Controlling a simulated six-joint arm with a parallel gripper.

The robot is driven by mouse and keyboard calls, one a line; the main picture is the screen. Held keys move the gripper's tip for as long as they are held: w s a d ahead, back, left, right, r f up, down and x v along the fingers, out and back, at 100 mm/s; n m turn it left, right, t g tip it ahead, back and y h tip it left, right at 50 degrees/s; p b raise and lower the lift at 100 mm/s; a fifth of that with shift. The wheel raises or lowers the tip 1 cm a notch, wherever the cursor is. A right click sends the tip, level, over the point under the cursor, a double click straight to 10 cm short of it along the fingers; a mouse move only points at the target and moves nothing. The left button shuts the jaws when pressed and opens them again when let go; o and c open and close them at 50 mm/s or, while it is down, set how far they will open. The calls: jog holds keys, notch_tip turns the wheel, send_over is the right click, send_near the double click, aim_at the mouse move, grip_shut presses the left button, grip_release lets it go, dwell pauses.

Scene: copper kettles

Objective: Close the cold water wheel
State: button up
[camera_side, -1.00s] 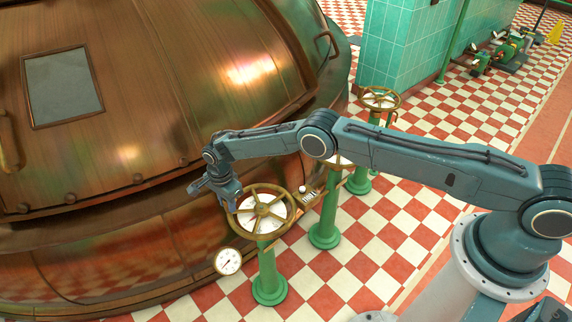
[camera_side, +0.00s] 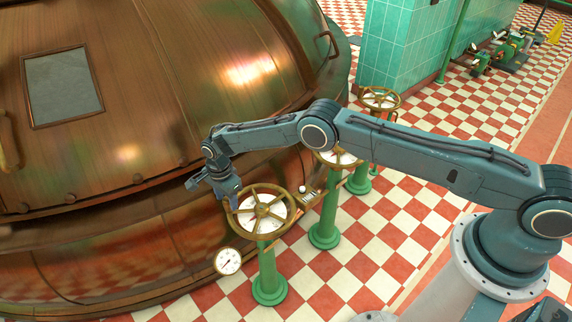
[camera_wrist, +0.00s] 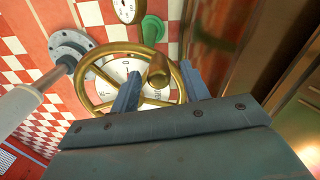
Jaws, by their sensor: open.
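The nearest brass handwheel (camera_side: 263,190) stands on a green pedestal, with a white dial face under its spokes. It fills the middle of the wrist view (camera_wrist: 92,104), with a brass knob (camera_wrist: 158,70) sticking up from its rim. My gripper (camera_side: 232,207) is at the left edge of this wheel. In the wrist view its two blue fingers (camera_wrist: 160,88) are open, one on each side of the knob, with visible gaps. I cannot tell whether the fingertips reach below the knob's top. No label naming the wheel is readable.
Two more brass wheels, the middle one (camera_side: 340,160) and the far one (camera_side: 380,98), stand behind on green pedestals. A large copper kettle (camera_side: 150,130) is close at the left. A round gauge (camera_side: 228,262) sits below the near wheel. Checkered floor lies open to the right.

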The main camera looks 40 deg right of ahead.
notch_tip(320, 180, up, 12)
dwell(0.6)
jog(key=s+d+r+n+t, duration=0.1)
jog(key=d+r+n, duration=0.15)
jog(key=r, duration=0.65)
jog(key=s+d+r+n, duration=0.15)
jog(key=d+r, duration=0.25)
jog(key=r, duration=0.5)
jog(key=s+d+r+n+t, duration=0.1)
jog(key=s+d+r+n, duration=0.1)
jog(key=s+d+r, duration=0.35)
jog(key=s+d+r+n+t, duration=0.1)
jog(key=s+d+r+n, duration=0.1)
jog(key=s+r, duration=0.5)
jog(key=s+d+r+n+t, duration=0.1)
jog(key=s+d+r+n, duration=0.15)
jog(key=s, duration=0.45)
jog(key=s+d+r+n, duration=0.2)
jog(key=s+d+r, duration=0.1)
jog(key=s, duration=0.4)
jog(key=s+d+f+n, duration=0.1)
jog(key=s, duration=0.5)
jog(key=s+d+f+n+t, duration=0.1)
jog(key=s+f+n, duration=0.1)
jog(key=s, duration=0.5)
jog(key=shift+d+f+t, duration=0.3)
jog(key=shift+s+n, duration=0.1)
jog(key=shift+n, duration=0.15)
